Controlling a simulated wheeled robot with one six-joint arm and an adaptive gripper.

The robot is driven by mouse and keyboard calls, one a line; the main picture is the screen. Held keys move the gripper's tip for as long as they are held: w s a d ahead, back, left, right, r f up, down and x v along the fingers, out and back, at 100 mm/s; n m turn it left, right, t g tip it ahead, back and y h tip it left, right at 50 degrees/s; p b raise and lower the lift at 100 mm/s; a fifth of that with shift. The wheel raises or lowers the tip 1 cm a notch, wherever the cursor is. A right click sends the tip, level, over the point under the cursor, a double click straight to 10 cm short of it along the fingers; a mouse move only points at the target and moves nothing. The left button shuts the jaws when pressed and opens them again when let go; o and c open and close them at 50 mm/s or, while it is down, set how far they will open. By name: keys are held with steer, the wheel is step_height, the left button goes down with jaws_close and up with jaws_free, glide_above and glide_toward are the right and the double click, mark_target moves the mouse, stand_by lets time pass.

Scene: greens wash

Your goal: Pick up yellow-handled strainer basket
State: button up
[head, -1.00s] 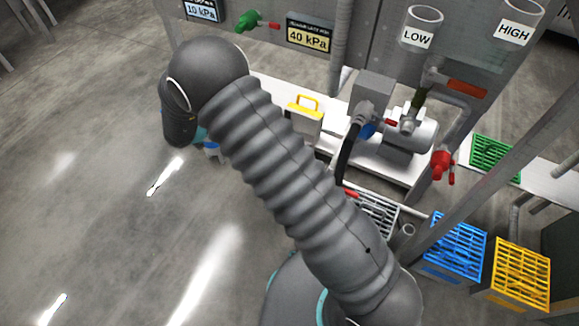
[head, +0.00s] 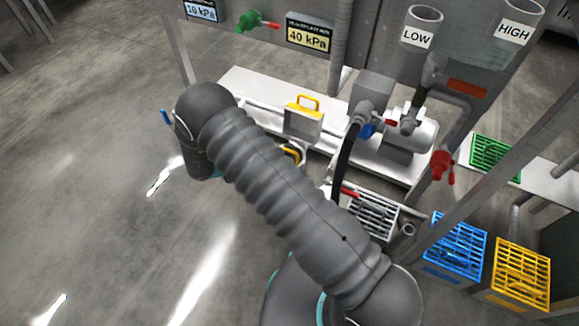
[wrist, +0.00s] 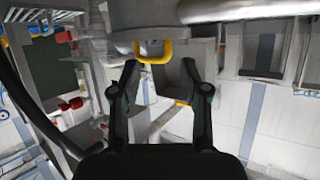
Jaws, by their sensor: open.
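The strainer basket (head: 303,123) is a pale grey box with a yellow loop handle (head: 303,104). It sits by the white bench in the middle of the head view. In the wrist view the yellow handle (wrist: 153,52) shows ahead of my gripper (wrist: 160,72), near the gap between the two dark fingers. The fingers are spread with nothing held between them. They look apart from the handle; the exact distance cannot be told. In the head view my grey arm hides most of my gripper.
A pump with hoses and red handles (head: 410,135) stands right of the basket. A grey rack (head: 372,216), a blue crate (head: 455,245), a yellow crate (head: 520,272) and a green crate (head: 495,155) lie farther right. The floor at left is open.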

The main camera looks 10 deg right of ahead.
steer(key=x, duration=0.5)
steer(key=shift+w+d, duration=0.25)
steer(key=shift+w, duration=0.3)
